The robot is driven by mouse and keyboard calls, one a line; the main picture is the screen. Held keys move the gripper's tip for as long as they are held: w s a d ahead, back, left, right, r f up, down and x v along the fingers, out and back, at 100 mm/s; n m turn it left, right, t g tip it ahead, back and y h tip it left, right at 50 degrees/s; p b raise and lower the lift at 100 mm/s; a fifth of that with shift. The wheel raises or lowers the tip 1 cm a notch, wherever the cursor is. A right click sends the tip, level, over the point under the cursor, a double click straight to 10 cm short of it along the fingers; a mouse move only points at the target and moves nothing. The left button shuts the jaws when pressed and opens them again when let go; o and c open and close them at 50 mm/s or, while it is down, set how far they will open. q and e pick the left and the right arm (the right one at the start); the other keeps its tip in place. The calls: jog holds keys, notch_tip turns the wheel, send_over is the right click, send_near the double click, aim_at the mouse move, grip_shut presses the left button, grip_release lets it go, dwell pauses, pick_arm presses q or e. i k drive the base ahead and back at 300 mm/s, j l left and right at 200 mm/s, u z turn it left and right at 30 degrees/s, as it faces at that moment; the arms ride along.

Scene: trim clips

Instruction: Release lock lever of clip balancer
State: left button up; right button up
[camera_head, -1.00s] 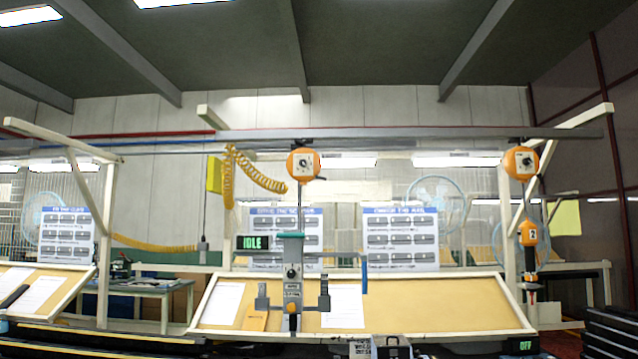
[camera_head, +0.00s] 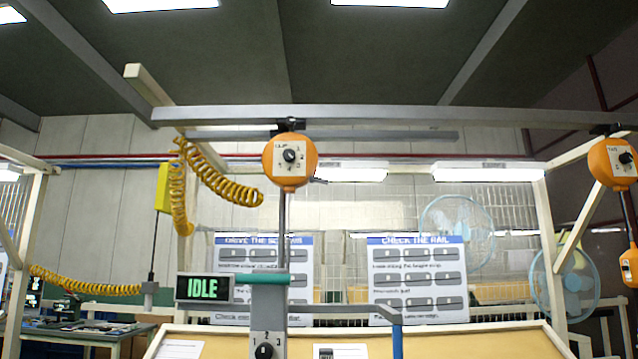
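The clip balancer (camera_head: 290,162) is an orange rounded housing hanging from the overhead rail, left of the picture's middle. Its pale face carries a dial with a dark knob and small numbers. A small dark lever-like piece (camera_head: 318,180) sticks out at its lower right; its exact position is too small to tell. The tool's lower part is cut off by the frame. Neither of my grippers is in view.
A second orange balancer (camera_head: 618,162) hangs at the right edge. The grey rail (camera_head: 400,117) spans overhead. A yellow coiled hose (camera_head: 180,190) hangs left of the clip balancer. A green IDLE display (camera_head: 203,288) sits beside the tool. The slanted tan board (camera_head: 470,343) lies below.

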aim_at(312, 178)
jog(key=i+j+z, duration=0.6)
jog(key=i+j, duration=0.1)
jog(key=i, duration=0.05)
